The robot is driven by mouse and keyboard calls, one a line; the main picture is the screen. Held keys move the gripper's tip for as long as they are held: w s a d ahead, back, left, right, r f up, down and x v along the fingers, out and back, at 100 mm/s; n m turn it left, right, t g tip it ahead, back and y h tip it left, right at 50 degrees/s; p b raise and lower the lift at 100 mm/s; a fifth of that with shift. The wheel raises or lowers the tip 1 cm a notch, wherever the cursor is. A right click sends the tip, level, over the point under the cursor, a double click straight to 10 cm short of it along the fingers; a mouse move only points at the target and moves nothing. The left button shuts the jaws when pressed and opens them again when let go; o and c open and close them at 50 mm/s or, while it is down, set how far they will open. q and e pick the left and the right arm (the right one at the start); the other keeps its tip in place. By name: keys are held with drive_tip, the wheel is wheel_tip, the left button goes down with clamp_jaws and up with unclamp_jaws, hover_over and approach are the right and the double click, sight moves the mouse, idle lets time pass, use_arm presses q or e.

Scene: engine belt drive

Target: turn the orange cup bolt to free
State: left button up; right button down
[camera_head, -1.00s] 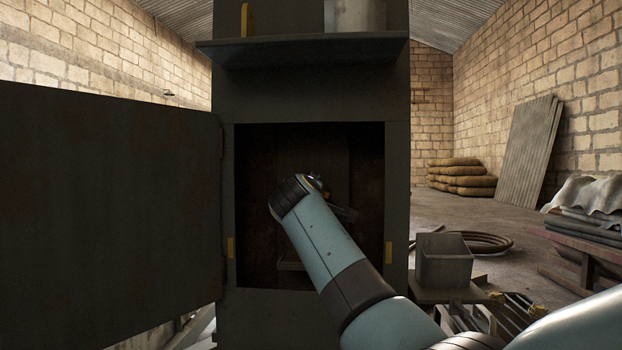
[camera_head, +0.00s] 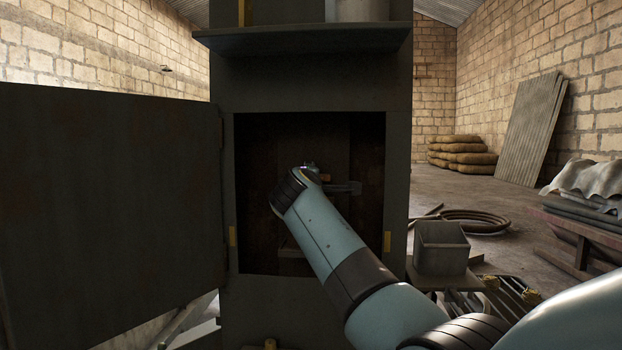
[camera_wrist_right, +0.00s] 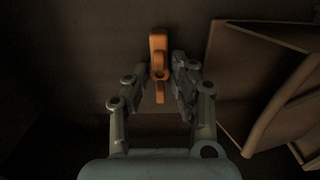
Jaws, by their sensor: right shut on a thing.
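The orange cup bolt (camera_wrist_right: 158,52) stands between the fingers of my right gripper (camera_wrist_right: 161,70) in the right wrist view. The gripper is shut on it, and a narrow orange part points down between the fingers. My forearm and wrist hide most of the gripper there. How the bolt sits in its mount cannot be made out. My left gripper is not in view.
The cabinet door (camera_head: 110,205) stands open at the left. A shelf (camera_head: 300,42) juts out above the opening. A grey bin (camera_head: 441,248) stands at the right. In the wrist view, a brown panel structure (camera_wrist_right: 265,65) lies close right of the gripper.

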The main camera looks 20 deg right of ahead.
drive_tip(key=shift+f, duration=0.1)
drive_tip(key=c, duration=1.1)
unclamp_jaws()
drive_tip(key=v, duration=0.7)
drive_tip(key=shift+s+a, duration=0.2)
drive_tip(key=shift+a, duration=0.05)
